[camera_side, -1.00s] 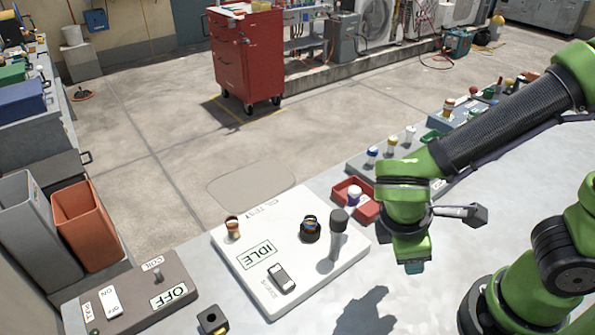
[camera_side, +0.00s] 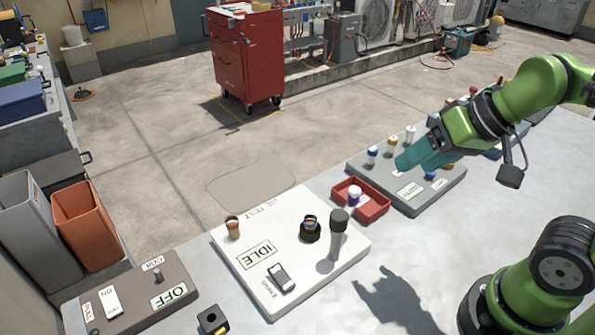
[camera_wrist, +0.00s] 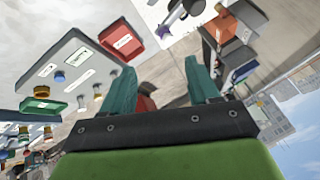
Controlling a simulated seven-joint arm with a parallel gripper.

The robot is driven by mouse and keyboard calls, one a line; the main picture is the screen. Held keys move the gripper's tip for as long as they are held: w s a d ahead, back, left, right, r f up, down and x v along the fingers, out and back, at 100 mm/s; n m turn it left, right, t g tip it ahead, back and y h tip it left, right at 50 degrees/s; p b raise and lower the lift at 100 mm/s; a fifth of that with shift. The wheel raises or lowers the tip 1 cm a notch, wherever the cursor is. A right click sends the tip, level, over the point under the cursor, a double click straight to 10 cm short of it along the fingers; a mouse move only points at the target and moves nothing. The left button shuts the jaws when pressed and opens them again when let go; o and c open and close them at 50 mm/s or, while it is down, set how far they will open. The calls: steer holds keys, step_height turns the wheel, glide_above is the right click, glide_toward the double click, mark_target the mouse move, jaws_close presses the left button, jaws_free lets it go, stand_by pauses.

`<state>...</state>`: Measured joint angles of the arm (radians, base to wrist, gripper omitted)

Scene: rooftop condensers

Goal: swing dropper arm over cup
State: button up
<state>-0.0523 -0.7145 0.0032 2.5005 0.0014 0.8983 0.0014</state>
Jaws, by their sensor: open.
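A white panel (camera_side: 240,262) lies on the bench and reads IDLE. On it stand a small orange-brown cup (camera_side: 233,228), a black round fitting (camera_side: 310,231) with an orange and blue top, and an upright grey post with a dark rounded top (camera_side: 339,216). I cannot tell for certain which part is the dropper arm. My gripper (camera_side: 408,160) is open and empty, in the air right of the panel and near the grey board, apart from the panel's parts. The wrist view shows both teal fingers (camera_wrist: 160,74) spread; a corner of the white panel (camera_wrist: 190,20) is at the top.
A red tray (camera_side: 374,208) with a white-lidded jar (camera_side: 355,195) sits between the panel and a grey board (camera_side: 430,203) with several coloured caps. A brown panel (camera_side: 140,318) reading OFF and a small dark block (camera_side: 212,320) are at lower left.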

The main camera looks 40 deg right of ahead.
steer(key=shift+d+r+m+t, duration=0.3)
steer(key=shift+d+r, duration=0.15)
steer(key=shift+d, duration=0.15)
steer(key=shift+c, duration=0.4)
